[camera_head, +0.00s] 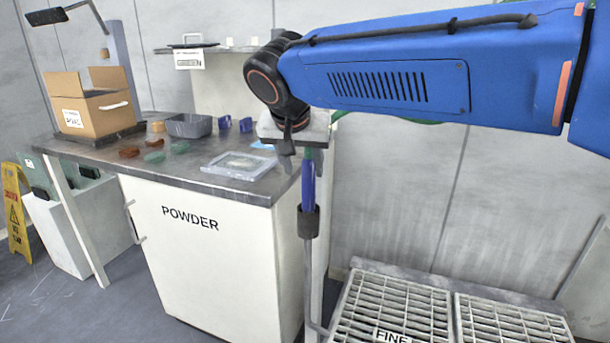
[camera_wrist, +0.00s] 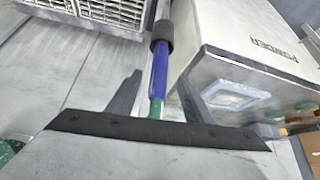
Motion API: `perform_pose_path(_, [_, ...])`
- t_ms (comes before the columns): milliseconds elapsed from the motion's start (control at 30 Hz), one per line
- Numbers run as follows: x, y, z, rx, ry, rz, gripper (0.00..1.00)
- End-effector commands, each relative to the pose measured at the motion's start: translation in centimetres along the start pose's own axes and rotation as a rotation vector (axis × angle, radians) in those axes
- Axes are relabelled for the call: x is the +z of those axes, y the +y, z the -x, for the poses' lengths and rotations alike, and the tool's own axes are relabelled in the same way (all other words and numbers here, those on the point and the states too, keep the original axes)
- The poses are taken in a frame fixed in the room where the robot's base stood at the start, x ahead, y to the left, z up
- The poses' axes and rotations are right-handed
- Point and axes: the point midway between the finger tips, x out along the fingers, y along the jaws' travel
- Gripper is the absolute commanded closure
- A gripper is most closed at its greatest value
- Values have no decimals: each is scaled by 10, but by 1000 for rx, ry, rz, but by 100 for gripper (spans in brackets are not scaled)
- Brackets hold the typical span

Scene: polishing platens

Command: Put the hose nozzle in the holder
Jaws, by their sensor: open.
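The hose nozzle (camera_head: 308,186) is a blue tube with a green upper end. It stands upright with its lower end in the dark cup-shaped holder (camera_head: 309,224) on a thin grey pole. In the wrist view the blue nozzle (camera_wrist: 160,68) runs into the dark holder (camera_wrist: 162,36). My gripper (camera_head: 303,172) points down over the nozzle's top. Its jaws are open, with one finger on each side of the nozzle, and in the wrist view the fingers (camera_wrist: 160,82) stand apart from it. How deep the nozzle sits inside the cup is hidden.
The POWDER cabinet (camera_head: 215,255) stands close left of the pole, with a clear tray (camera_head: 240,166), a grey bin (camera_head: 188,126) and a cardboard box (camera_head: 93,105) on top. Floor grates (camera_head: 392,305) lie to the right. Part of a green hose (camera_head: 342,117) shows behind my arm.

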Motion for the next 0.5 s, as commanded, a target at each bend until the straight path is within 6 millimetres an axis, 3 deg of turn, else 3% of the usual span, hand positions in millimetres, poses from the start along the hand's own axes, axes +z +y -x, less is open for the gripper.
perform_pose_path(333, [0, 2, 7, 1, -2, 0, 54])
perform_pose_path(433, [1, 17, 4, 5, -11, 5, 54])
perform_pose_path(500, [3, 39, 0, 7, -24, 13, 54])
